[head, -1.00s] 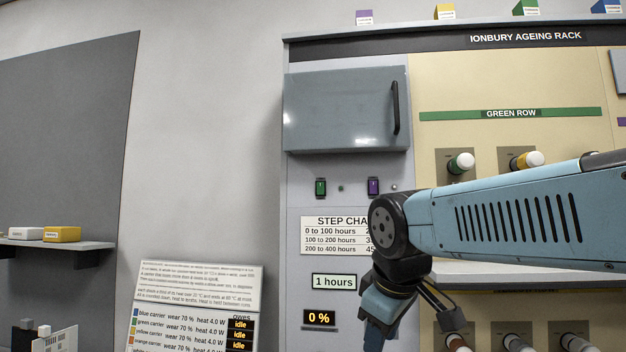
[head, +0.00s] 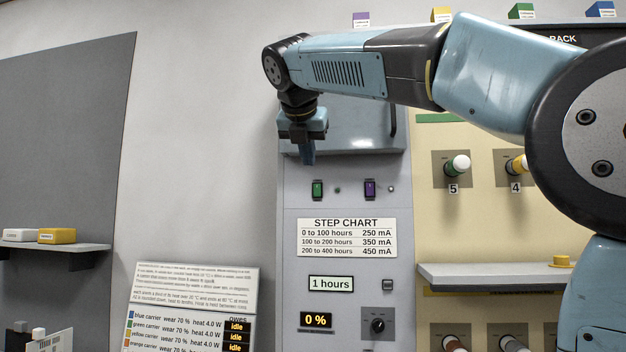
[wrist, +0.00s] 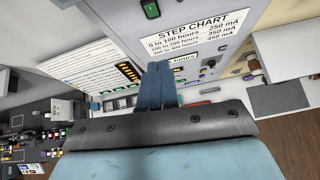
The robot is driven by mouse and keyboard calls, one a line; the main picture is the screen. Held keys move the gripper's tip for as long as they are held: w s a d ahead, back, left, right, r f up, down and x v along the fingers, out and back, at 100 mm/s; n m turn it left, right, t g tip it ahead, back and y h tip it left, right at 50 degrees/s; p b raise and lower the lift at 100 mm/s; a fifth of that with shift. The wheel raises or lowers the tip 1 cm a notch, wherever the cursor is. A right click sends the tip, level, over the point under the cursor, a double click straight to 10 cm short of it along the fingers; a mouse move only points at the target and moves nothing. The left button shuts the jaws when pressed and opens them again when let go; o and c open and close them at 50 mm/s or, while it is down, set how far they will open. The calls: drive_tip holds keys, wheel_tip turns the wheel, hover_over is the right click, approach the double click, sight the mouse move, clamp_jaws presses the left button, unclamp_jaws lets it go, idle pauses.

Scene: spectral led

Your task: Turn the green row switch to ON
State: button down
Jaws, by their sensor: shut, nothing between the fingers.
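The green row switch (head: 318,189) is a small green rocker in a dark frame on the rack's grey panel. A small lamp (head: 337,190) to its right looks green. My gripper (head: 308,160) points down, just above and slightly left of the switch in the head view, with a visible gap between them. Its fingers are together with nothing between them, as the wrist view also shows (wrist: 160,72). The green switch shows at the top edge of the wrist view (wrist: 151,9). I cannot read its ON or OFF marking.
A purple switch (head: 369,189) sits to the right of the green one. My arm passes in front of the cabinet door (head: 362,125). Below are the step chart (head: 347,238), a display reading 1 hours (head: 331,283) and a black knob (head: 378,325). A shelf (head: 470,276) juts out at right.

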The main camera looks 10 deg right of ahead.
drive_tip(key=r+n, duration=0.1)
drive_tip(key=r, duration=0.1)
approach(314, 189)
drive_tip(key=x, duration=0.5)
drive_tip(key=shift+s+a+f, duration=0.1)
drive_tip(key=shift+s+f, duration=0.2)
drive_tip(key=shift+f, duration=0.1)
drive_tip(key=shift+w+d+r, duration=0.1)
drive_tip(key=shift+w+d, duration=0.15)
drive_tip(key=shift+w, duration=0.25)
